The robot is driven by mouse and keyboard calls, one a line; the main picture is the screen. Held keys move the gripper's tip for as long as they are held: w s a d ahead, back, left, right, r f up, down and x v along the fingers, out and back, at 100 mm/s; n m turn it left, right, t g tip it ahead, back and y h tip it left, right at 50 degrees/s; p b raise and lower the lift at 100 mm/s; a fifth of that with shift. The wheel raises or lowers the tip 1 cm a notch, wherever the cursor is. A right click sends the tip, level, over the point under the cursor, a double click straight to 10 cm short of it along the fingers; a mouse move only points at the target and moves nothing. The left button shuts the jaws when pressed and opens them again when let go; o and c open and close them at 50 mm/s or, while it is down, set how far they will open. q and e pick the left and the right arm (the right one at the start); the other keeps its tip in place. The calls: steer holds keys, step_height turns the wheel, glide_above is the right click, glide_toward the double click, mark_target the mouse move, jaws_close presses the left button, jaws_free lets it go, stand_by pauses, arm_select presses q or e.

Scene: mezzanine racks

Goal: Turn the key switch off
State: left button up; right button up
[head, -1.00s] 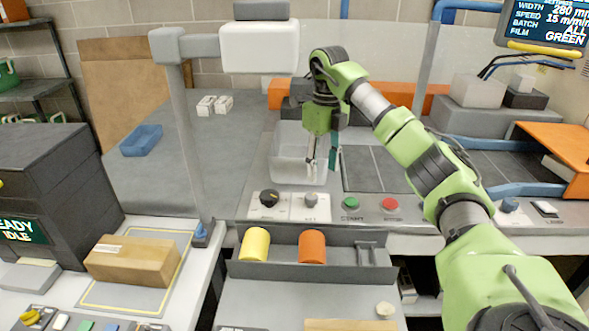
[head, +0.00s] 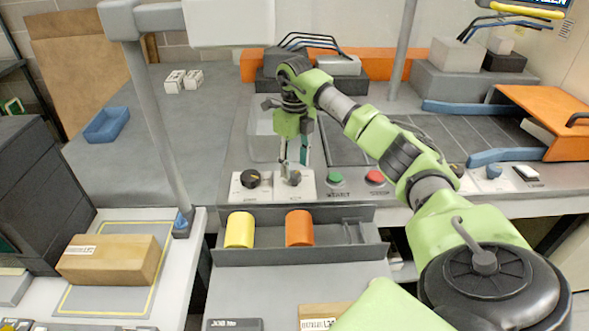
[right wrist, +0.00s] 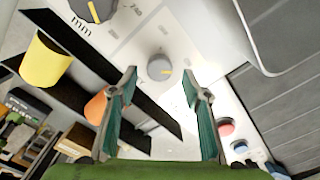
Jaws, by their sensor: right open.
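The key switch (head: 294,178) is a small round grey knob on a white plate of the grey console. My right gripper (head: 293,163) is just above and behind the knob in the head view. In the right wrist view my right gripper (right wrist: 165,85) is open, with its green-padded fingers on either side of the knob and nothing between them. I cannot tell whether a finger touches it. My left gripper is not in view.
A larger black dial (head: 250,179) sits close left of the key switch. A green button (head: 335,178) and a red button (head: 375,177) are to its right. A grey rack with a yellow roll (head: 239,230) and an orange roll (head: 299,229) stands in front.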

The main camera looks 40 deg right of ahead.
mark_target(295, 179)
steer(key=shift+f, duration=1.35)
steer(key=c, duration=1.1)
